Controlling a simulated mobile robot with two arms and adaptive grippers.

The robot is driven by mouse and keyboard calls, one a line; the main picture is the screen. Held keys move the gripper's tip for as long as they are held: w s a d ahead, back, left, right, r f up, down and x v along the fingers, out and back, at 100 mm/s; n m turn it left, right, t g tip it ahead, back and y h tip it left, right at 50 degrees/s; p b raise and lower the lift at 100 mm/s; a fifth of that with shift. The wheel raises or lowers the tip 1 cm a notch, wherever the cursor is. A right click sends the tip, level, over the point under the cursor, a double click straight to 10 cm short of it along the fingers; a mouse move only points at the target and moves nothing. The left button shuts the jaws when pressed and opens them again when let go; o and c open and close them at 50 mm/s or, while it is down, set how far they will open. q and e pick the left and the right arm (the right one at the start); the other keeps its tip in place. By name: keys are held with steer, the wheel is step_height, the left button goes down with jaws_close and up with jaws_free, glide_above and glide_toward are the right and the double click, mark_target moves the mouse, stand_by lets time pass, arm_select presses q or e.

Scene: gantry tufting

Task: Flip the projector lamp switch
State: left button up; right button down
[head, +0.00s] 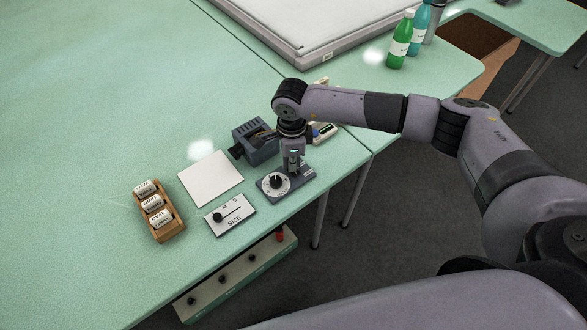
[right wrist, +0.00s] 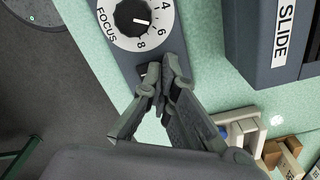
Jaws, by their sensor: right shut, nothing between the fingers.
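The small grey projector (head: 258,142) stands on the green table, and its side marked SLIDE (right wrist: 287,35) shows in the right wrist view. A grey control plate (head: 302,184) lies in front of it, with a white FOCUS dial and black knob (right wrist: 132,17). A small dark part, apparently the lamp switch (right wrist: 143,70), sits on the plate beside the dial, partly covered by my fingertips. My right gripper (head: 293,170) points down over the plate. Its fingers (right wrist: 162,80) are shut and empty, right at that part; contact and the switch's position cannot be told. My left gripper is out of view.
A SIZE slider plate (head: 237,217), a white square sheet (head: 205,176) and a wooden rack of labelled rolls (head: 166,228) lie to the left. A knobbed box (head: 210,290) is below the table edge. Bottles (head: 399,48) stand at the back right.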

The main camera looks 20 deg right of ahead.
steer(key=shift+s, duration=0.1)
steer(key=shift+r+p, duration=0.65)
steer(key=shift+r, duration=0.15)
steer(key=shift+r+p, duration=1.25)
steer(key=shift+r, duration=1.35)
